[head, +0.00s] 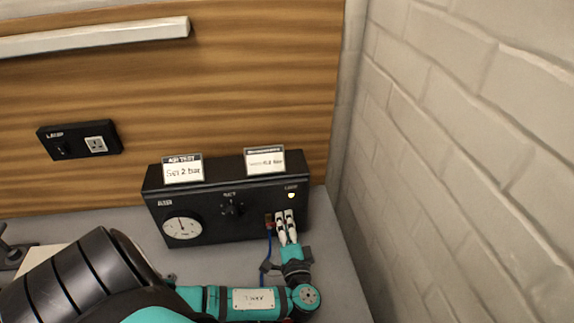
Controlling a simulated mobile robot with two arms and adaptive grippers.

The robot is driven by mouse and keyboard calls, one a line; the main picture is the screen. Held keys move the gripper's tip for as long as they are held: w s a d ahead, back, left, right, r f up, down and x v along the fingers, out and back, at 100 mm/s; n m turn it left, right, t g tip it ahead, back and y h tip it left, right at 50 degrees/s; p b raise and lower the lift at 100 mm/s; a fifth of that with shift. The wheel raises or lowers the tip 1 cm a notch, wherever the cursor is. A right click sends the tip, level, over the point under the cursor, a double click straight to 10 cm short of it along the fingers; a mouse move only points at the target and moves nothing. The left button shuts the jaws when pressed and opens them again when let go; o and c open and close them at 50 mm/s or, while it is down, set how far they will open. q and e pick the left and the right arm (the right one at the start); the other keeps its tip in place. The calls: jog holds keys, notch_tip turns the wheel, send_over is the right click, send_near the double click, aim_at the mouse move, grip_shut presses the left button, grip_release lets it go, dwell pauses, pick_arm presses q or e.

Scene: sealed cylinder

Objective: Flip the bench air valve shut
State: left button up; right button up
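The black air test box (225,203) stands on the grey bench against the wooden panel. Its front has a round white gauge (182,226), a dark knob (231,207) in the middle and a small lit lamp (291,195) at upper right. A small reddish-brown fitting (268,218) with a blue hose below it is low on the right of the front, probably the air valve; its lever cannot be made out. My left gripper (284,216) is just right of it, pale fingers close together, at the box front. Contact cannot be told. My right gripper is not in view.
Two white label cards (183,169) stand on top of the box. A black switch and socket plate (80,140) is on the panel at left. A pale brick wall (470,150) rises close on the right. The bench (335,255) is bare right of my gripper.

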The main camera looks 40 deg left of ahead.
pick_arm(q)
jog(key=shift+c, duration=0.4)
grip_shut()
jog(key=shift+d, duration=0.1)
jog(key=shift+f+m, duration=0.3)
jog(key=shift+m, duration=0.4)
jog(key=shift+f+m, duration=0.25)
jog(key=shift+m, duration=0.45)
jog(key=shift+o, duration=0.4)
grip_release()
